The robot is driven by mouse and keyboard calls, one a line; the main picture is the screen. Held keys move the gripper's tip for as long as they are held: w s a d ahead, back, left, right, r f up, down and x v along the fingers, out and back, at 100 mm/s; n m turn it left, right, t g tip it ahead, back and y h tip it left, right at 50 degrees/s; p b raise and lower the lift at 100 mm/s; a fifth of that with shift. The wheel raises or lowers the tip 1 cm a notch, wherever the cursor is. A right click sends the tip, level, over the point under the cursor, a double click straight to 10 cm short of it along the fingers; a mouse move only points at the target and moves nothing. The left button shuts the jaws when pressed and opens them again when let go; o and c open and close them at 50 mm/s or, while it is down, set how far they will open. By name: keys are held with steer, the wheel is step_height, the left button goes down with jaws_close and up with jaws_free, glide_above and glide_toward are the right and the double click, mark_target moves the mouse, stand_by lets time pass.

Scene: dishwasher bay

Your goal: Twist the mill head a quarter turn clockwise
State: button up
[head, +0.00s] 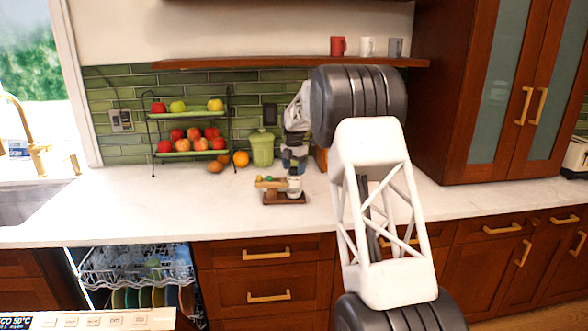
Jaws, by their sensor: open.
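A small mill-like device (283,197) stands on the white counter, on a dark brown base. It has a light wooden horizontal part (270,184) with small green and yellow bits on top, and a pale upright part on its right side. It is too small to tell which part is the mill head. My gripper (293,171) points down right above the pale part, its jaws open. I cannot tell whether the fingers touch it or stand around it, as the gripper covers its top.
A two-tier fruit rack (189,131), loose oranges (241,159) and a green lidded jar (262,148) stand behind and left. A shelf (270,63) with mugs hangs above. The dishwasher rack (135,265) is out below. The counter left of the device is clear.

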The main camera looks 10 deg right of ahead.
steer(key=shift+f, duration=0.2)
steer(key=c, duration=0.9)
steer(key=shift+m, duration=0.5)
steer(key=m, duration=0.3)
steer(key=shift+m, duration=0.3)
steer(key=m, duration=0.4)
steer(key=shift+m, duration=0.3)
steer(key=m, duration=0.8)
